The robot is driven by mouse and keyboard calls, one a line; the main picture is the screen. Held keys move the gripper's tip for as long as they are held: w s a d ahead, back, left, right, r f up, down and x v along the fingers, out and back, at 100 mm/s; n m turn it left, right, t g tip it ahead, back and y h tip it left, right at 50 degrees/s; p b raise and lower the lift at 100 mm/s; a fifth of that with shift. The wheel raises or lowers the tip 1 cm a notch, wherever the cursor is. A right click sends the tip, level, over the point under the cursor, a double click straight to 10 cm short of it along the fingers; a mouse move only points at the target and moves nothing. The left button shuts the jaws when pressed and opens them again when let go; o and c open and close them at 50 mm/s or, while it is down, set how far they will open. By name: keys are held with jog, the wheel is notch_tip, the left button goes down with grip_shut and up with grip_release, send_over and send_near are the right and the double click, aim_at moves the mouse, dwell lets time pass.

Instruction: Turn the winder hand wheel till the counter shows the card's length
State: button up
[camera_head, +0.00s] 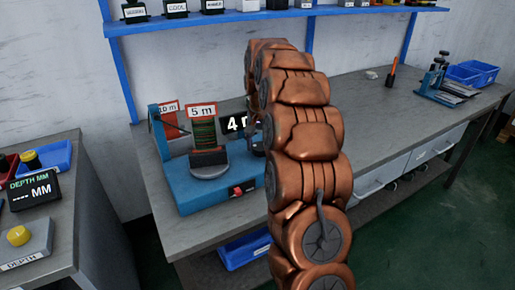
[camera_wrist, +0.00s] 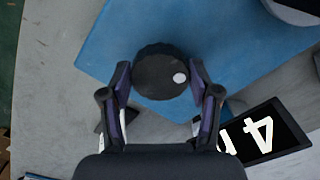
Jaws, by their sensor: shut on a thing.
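My gripper (camera_wrist: 160,68) is shut on the round black hand wheel (camera_wrist: 158,82) in the wrist view, one finger on each side. A pale dot shows on the wheel's right part. My arm hides the wheel in the head view. The counter (camera_head: 233,124) is a black display with a white 4; my arm covers part of it. It also shows turned in the wrist view (camera_wrist: 285,140). The card (camera_head: 202,111) reads 5 m and stands at the blue winder (camera_head: 189,192). Another card (camera_head: 168,107) behind it reads 10 m.
The winder stands on a grey bench (camera_head: 352,95). A blue tray (camera_head: 472,73) and a small blue press (camera_head: 436,75) are at the far right. A depth gauge display (camera_head: 34,191) is on the left bench. A shelf (camera_head: 230,17) runs above.

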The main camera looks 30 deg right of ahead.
jog(key=shift+a+f+m, duration=0.1)
jog(key=shift+a+m, duration=0.05)
jog(key=shift+m, duration=2.05)
jog(key=o, duration=1.2)
jog(key=shift+w, duration=0.1)
jog(key=shift+c, duration=0.2)
